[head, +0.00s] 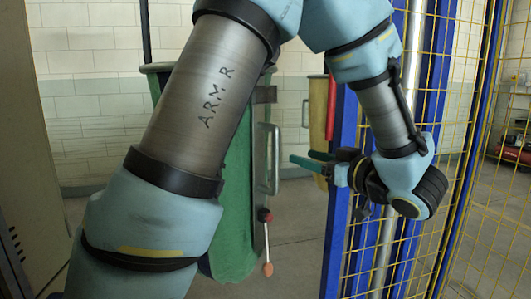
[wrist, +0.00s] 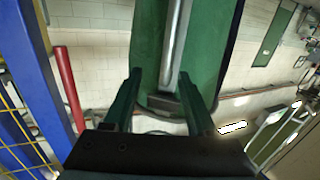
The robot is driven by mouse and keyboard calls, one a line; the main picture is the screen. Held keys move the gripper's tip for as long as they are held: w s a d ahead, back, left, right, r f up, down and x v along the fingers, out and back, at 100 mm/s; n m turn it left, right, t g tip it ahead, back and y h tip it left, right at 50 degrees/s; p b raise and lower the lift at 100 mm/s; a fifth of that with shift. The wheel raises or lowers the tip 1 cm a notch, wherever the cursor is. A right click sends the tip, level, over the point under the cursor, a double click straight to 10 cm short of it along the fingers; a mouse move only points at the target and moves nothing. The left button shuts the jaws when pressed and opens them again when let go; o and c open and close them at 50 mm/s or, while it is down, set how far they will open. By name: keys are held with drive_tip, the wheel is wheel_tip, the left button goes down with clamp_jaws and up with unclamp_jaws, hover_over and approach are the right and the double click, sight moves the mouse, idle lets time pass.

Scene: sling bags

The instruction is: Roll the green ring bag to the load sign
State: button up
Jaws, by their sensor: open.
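The green bag (head: 236,190) hangs upright in the head view, partly hidden behind my arm. A pale metal handle (head: 275,160) stands on its right side. The bag (wrist: 215,45) and handle bar (wrist: 175,45) also show in the wrist view. My gripper (head: 298,162) is open, its green fingers pointing left at the handle from just right of it. In the wrist view the bar lies between the two fingertips (wrist: 159,76) in the picture; I cannot tell whether it is within their reach. I see no load sign.
A blue post (head: 340,190) and yellow mesh fence (head: 440,130) stand close by my forearm on the right. A yellowish bag (head: 318,120) and a red bar (head: 331,105) are behind the gripper. A rod with red and orange knobs (head: 267,245) hangs below the handle.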

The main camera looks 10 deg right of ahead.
sight(279, 149)
drive_tip(key=shift+y, duration=0.3)
drive_tip(key=x, duration=0.3)
drive_tip(key=p+x, duration=0.1)
drive_tip(key=x, duration=0.2)
drive_tip(key=a+p+x, duration=0.1)
drive_tip(key=x, duration=0.3)
drive_tip(key=shift+s+r, duration=0.1)
drive_tip(key=shift+s, duration=0.2)
drive_tip(key=shift+c, duration=0.4)
clamp_jaws()
idle(0.4)
